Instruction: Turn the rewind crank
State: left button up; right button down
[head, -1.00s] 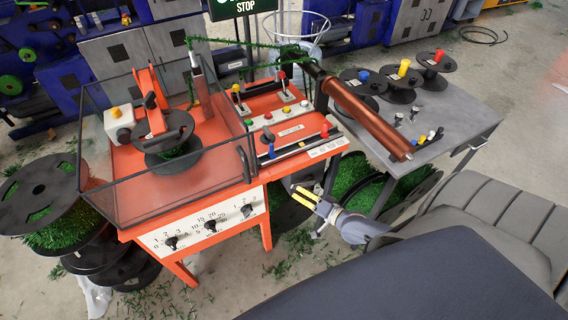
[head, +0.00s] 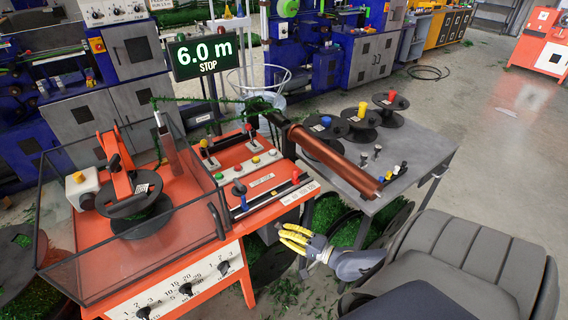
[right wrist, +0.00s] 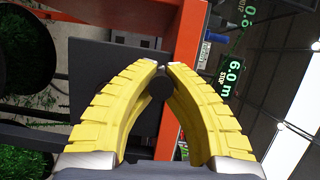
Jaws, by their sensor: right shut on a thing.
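The right wrist view shows a dark round knob (right wrist: 160,88) between my yellow fingertips, in front of a dark plate on the orange machine's side; it looks like the crank's handle. My right gripper (right wrist: 160,68) is shut on it, and the fingers hide much of the rest of the crank. In the head view my right gripper (head: 282,232) is at the right side of the orange machine (head: 250,222), below its tabletop. My left gripper is not in view.
A display (head: 205,55) reads 6.0 m, STOP. A copper-coloured roller (head: 335,160) sticks out above the gripper. A grey table (head: 425,155) with spools stands to the right, and a grey seat (head: 465,240) is close by. Green spools lie under the tables.

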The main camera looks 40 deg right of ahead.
jog(key=shift+d+r, duration=0.1)
dwell(0.3)
jog(key=c, duration=1.3)
grip_release()
jog(key=shift+o, duration=0.2)
jog(key=v, duration=1.2)
